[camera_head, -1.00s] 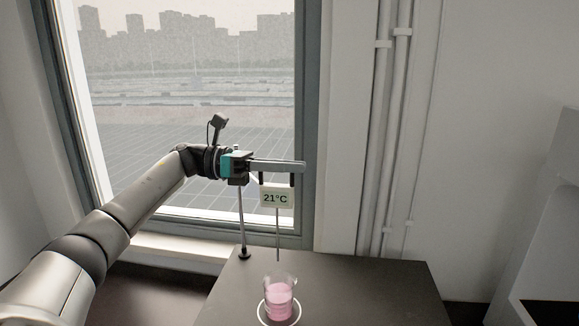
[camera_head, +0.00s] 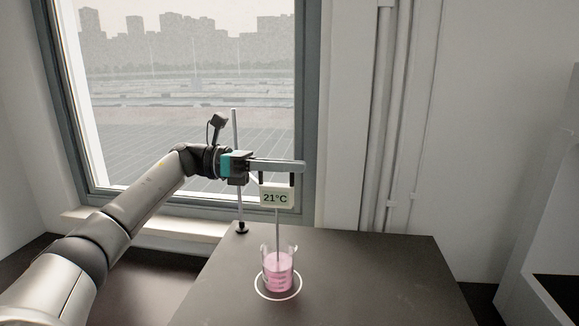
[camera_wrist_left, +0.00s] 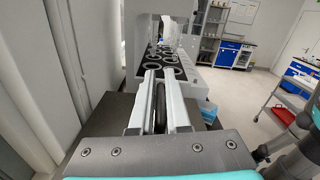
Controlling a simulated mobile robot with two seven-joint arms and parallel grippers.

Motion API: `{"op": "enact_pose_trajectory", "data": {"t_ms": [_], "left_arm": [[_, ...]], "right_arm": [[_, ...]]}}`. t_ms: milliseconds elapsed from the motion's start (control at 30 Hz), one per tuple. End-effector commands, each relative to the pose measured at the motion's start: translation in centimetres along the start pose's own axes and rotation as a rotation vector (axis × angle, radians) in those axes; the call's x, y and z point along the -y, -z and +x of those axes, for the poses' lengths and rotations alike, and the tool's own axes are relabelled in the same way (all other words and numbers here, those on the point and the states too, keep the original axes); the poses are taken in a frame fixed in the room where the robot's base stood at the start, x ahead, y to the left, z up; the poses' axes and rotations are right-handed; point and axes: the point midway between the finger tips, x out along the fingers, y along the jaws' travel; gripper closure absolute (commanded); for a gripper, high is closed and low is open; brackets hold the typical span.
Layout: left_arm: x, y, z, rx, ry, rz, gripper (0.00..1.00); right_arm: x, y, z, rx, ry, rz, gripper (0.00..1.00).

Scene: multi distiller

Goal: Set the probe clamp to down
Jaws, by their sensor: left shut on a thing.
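The probe clamp carries a white display (camera_head: 276,198) reading 21°C, with a thin probe hanging below it. The probe's lower end reaches into a glass beaker (camera_head: 279,272) of pink liquid. My left gripper (camera_head: 285,167) is shut at the clamp, just above the display; its fingers hide most of the clamp. The thin upright stand rod (camera_head: 235,128) rises above my gripper, and its round foot (camera_head: 241,228) is on the dark table. In the left wrist view the gripper fingers (camera_wrist_left: 160,80) are close together on a dark rounded part. My right gripper is not in view.
The dark table (camera_head: 380,280) is bare to the right of the beaker, which stands inside a white ring. A window is behind the stand, and wall pipes (camera_head: 383,150) run at the right. The left wrist view shows a rack with round holes (camera_wrist_left: 160,60) beyond the fingers.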

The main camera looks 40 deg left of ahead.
Motion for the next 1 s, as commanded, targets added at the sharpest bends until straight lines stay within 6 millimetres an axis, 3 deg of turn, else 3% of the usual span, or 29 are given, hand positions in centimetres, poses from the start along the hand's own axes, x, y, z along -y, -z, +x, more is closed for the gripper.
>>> {"op": "enact_pose_trajectory", "data": {"t_ms": [33, 300, 667, 700, 933, 1000], "left_arm": [[-0.2, 1.2, 0.0, -0.003, 0.000, -0.003, 1.00], [-0.8, 3.9, 0.0, -0.003, 0.000, -0.003, 1.00], [-0.8, 4.3, 0.1, -0.008, 0.001, -0.008, 1.00], [-0.8, 4.3, 0.1, -0.009, 0.001, -0.009, 0.85], [-0.8, 4.1, 0.0, -0.005, 0.001, -0.005, 0.59], [-0.8, 4.0, 0.0, -0.004, 0.001, -0.004, 0.58]], "right_arm": [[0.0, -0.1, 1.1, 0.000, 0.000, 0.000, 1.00], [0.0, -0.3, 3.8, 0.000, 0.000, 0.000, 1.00], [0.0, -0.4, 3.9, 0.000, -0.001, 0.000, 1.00], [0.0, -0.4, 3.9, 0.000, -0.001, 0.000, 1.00], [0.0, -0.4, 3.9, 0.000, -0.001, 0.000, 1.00], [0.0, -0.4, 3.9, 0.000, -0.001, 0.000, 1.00]]}}
